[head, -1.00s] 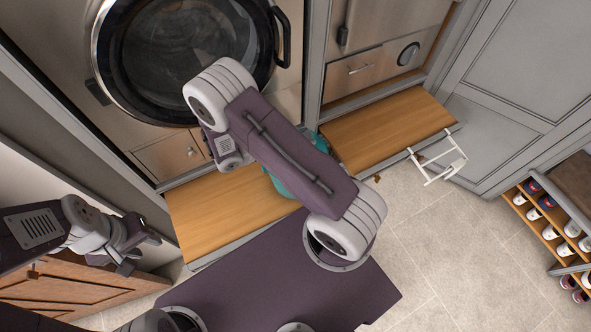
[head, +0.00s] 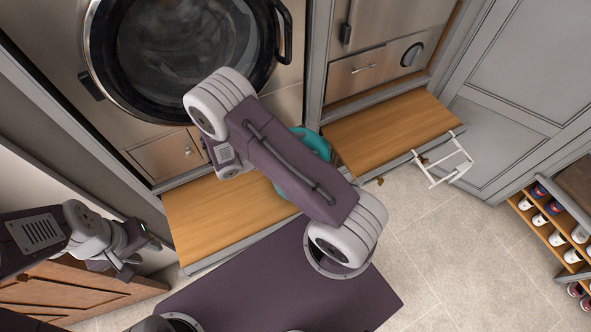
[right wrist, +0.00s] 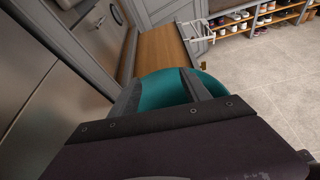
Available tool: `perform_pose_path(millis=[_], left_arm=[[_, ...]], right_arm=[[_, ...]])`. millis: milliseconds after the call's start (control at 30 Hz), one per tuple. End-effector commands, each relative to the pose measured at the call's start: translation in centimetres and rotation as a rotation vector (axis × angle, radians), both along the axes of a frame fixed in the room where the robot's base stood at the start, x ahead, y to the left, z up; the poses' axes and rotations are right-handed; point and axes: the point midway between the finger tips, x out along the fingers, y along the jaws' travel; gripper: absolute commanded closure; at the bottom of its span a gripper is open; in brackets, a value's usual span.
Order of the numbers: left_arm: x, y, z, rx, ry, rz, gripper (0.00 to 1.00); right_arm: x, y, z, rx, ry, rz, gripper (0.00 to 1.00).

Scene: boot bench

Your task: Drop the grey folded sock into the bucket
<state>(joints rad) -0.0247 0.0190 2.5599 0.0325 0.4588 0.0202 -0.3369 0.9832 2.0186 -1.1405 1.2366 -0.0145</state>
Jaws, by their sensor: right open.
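The teal bucket (head: 318,143) stands by the wooden bench in the head view, mostly covered by my right arm. In the right wrist view the bucket (right wrist: 166,92) lies beyond and between the two fingers of my right gripper (right wrist: 162,92). These fingers are apart with nothing visible between them. In the head view the right gripper is hidden under my arm. My left gripper (head: 138,254) hangs at the left, away from the bucket, and its jaw gap is unclear. I cannot see the grey folded sock in either view; the bucket's inside is also not clear.
The wooden bench (head: 388,128) runs below the washer (head: 185,50) and steel cabinets. A small white rack (head: 442,160) is at its right end. A shoe shelf (head: 562,232) stands at the far right. The tiled floor (head: 455,250) between is clear.

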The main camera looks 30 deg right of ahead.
Motion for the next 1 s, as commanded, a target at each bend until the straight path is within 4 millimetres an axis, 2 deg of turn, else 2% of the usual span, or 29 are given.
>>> perform_pose_path(millis=[200, 400, 533, 1000], left_arm=[[0.0, 0.0, -1.1, 0.0, 0.0, 0.0, 0.64], [0.0, 0.0, -1.6, 0.0, 0.0, 0.0, 0.64], [0.0, 0.0, -1.6, 0.0, 0.0, 0.0, 0.64], [0.0, 0.0, -1.5, 0.0, 0.0, 0.0, 0.64]], right_arm=[[0.3, 4.5, 1.5, 0.003, -0.006, 0.006, 0.45], [0.4, 7.3, 2.8, 0.002, -0.003, 0.004, 0.45], [0.3, 7.9, 3.2, 0.001, 0.0, 0.001, 0.45], [0.3, 7.8, 3.2, 0.001, 0.0, 0.001, 0.45]])
